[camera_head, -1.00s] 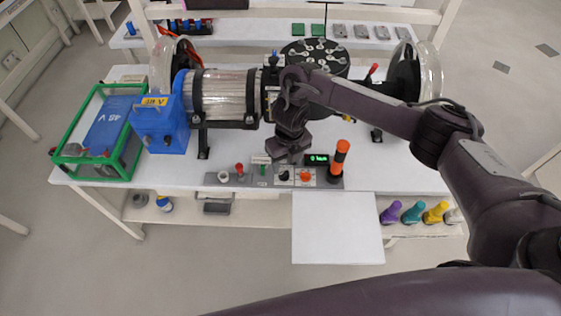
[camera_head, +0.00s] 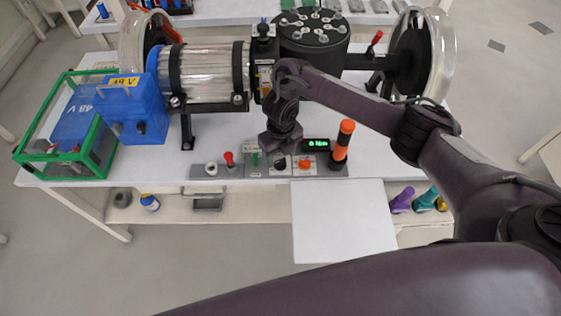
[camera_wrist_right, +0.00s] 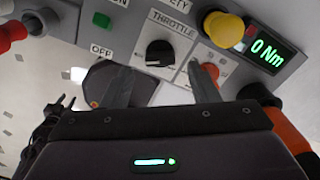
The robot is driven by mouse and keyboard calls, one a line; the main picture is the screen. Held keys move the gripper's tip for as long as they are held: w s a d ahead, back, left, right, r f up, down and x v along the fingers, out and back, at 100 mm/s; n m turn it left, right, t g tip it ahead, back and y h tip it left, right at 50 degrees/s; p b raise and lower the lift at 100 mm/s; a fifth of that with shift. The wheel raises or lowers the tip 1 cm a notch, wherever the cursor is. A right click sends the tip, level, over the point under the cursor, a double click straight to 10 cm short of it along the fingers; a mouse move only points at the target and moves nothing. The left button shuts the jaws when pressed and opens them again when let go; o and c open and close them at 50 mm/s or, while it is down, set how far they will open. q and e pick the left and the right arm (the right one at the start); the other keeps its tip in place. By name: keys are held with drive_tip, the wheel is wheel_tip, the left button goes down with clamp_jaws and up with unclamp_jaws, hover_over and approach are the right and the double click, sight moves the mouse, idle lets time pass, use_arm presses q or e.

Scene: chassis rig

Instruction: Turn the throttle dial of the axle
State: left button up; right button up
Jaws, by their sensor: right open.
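The throttle dial (camera_wrist_right: 160,53) is a black knob with a white mark, under the printed word THROTTLE in the right wrist view. It sits on the grey control panel (camera_head: 233,170) at the table's front edge, in front of the axle (camera_head: 370,61). My right gripper (camera_wrist_right: 163,84) is open; its two dark fingers point at the panel, one on each side below the dial. The dial looks apart from both fingers. In the head view my right gripper (camera_head: 281,145) hangs over the panel and partly hides the dial. My left gripper is not in view.
The panel also carries a yellow knob (camera_wrist_right: 224,29), a green display (camera_wrist_right: 267,53) reading 0 Nm, an orange-black post (camera_head: 342,143) and a red-topped switch (camera_head: 229,158). A blue box (camera_head: 137,110) and green-framed battery case (camera_head: 101,145) stand left. A white board (camera_head: 345,222) juts out in front.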

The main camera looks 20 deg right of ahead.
sight(280, 161)
drive_tip(key=f+b, duration=0.1)
drive_tip(key=f, duration=0.2)
drive_tip(key=shift+w, duration=0.2)
drive_tip(key=shift+s, duration=0.1)
drive_tip(key=shift+r, duration=0.1)
drive_tip(key=c, duration=1)
